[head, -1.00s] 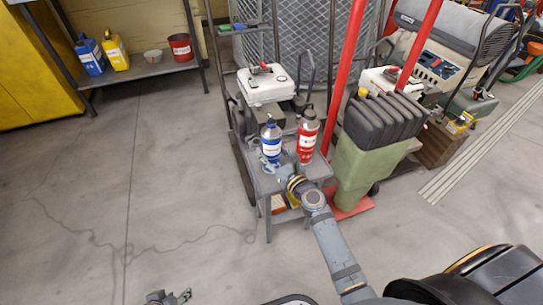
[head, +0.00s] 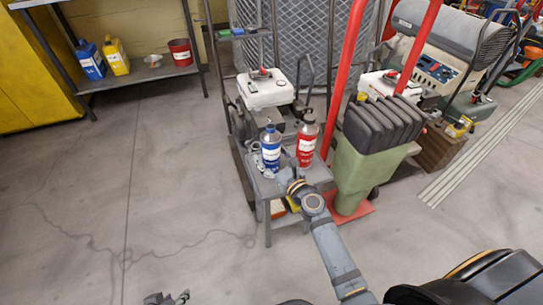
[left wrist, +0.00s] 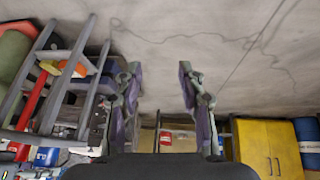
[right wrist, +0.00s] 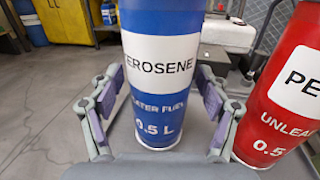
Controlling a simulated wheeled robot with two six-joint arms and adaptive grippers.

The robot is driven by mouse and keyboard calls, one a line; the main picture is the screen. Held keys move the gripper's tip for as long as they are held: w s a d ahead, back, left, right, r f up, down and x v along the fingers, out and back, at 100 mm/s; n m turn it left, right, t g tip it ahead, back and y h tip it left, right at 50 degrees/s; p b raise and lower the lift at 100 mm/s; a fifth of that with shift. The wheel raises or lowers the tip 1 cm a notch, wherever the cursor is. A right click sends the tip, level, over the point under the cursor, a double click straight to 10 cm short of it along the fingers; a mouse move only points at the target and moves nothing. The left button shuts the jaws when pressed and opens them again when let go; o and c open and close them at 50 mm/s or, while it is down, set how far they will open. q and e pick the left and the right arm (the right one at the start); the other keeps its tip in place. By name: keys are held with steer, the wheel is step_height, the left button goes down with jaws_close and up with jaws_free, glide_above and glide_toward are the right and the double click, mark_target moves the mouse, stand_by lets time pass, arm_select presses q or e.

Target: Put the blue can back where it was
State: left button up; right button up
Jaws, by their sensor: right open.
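The blue can (head: 270,149) stands upright on a small grey table (head: 262,187), left of a red can (head: 306,146). In the right wrist view the blue can (right wrist: 160,60) has a white kerosene label and stands between the spread fingers of my right gripper (right wrist: 160,90). The fingers are open on either side of it, and I cannot tell whether the pads touch it. The red can (right wrist: 288,90) is close to the right finger. My left gripper (left wrist: 157,90) is open and empty; it shows at the bottom edge in the head view (head: 166,298).
A white-topped machine (head: 265,90) stands behind the table. A green bin with black pads (head: 362,170) and red posts (head: 344,75) is at its right. A shelf (head: 140,76) with blue and yellow jugs, a bowl and a red bucket is at the back left.

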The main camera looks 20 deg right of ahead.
mark_target(276, 161)
arm_select(q)
steer(key=shift+r, duration=0.1)
arm_select(e)
steer(key=shift+r, duration=0.1)
steer(key=shift+s, duration=0.1)
steer(key=v, duration=0.6)
steer(key=shift+s+d+b, duration=0.1)
steer(key=shift+s+b, duration=0.1)
steer(key=shift+b, duration=0.1)
steer(key=b+v, duration=0.1)
steer(key=v, duration=0.2)
steer(key=shift+s, duration=0.1)
arm_select(q)
steer(key=w+a+r+t, duration=0.1)
steer(key=w+r+t, duration=0.7)
steer(key=w+r, duration=0.5)
steer(key=shift+w+r+t+y+b, duration=0.2)
steer(key=shift+r+t+y+b, duration=0.1)
steer(key=shift+t+b, duration=0.15)
arm_select(e)
steer(key=s+d+f+n+g+h, duration=0.1)
steer(key=s+n, duration=0.1)
steer(key=n, duration=1.5)
steer(key=s+f+n+g+h, duration=0.2)
steer(key=s+n, duration=0.1)
steer(key=n, duration=1.3)
steer(key=shift+d+f+n, duration=0.25)
steer(key=shift+d+n, duration=0.15)
